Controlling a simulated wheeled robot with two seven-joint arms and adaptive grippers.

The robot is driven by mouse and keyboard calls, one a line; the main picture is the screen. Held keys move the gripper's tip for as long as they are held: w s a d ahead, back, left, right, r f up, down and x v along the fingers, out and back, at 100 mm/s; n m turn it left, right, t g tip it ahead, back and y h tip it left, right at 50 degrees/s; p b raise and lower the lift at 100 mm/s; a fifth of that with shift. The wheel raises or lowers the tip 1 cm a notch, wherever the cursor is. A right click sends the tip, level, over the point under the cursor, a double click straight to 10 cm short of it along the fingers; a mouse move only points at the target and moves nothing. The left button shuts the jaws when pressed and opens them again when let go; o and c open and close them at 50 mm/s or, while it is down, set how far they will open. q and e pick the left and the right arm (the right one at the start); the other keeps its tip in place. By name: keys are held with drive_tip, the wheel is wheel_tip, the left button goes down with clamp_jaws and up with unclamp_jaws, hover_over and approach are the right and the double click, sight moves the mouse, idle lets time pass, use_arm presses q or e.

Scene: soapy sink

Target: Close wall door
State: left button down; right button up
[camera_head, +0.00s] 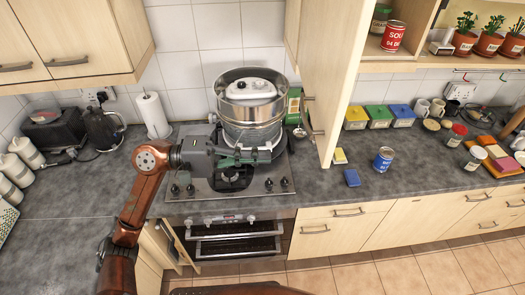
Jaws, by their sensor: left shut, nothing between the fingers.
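The wall cabinet's pale wooden door (340,80) stands swung open, jutting out over the counter right of the stove. A metal handle (314,128) shows near its lower left edge. A second narrow wooden panel (292,35) shows just left of it; I cannot tell whether it is another door. My left gripper (264,156) is over the stove, in front of the large steel pot. It is shut and empty, left of the door and apart from it, with its fingers pointing right. My right gripper is not in view.
A stacked steel pot (250,105) stands on the stove behind my gripper. A blue can (383,160) and a blue sponge (352,178) are on the counter below the door.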

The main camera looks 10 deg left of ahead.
sight(320, 155)
use_arm(q)
drive_tip(key=p+x, duration=0.2)
drive_tip(key=x, duration=0.2)
drive_tip(key=p+x, duration=0.2)
drive_tip(key=x, duration=0.3)
drive_tip(key=shift+d+r, duration=0.2)
drive_tip(key=shift+d, duration=0.15)
drive_tip(key=shift+w+d+f+p, duration=0.2)
drive_tip(key=shift+d+p, duration=0.2)
drive_tip(key=shift+d, duration=0.25)
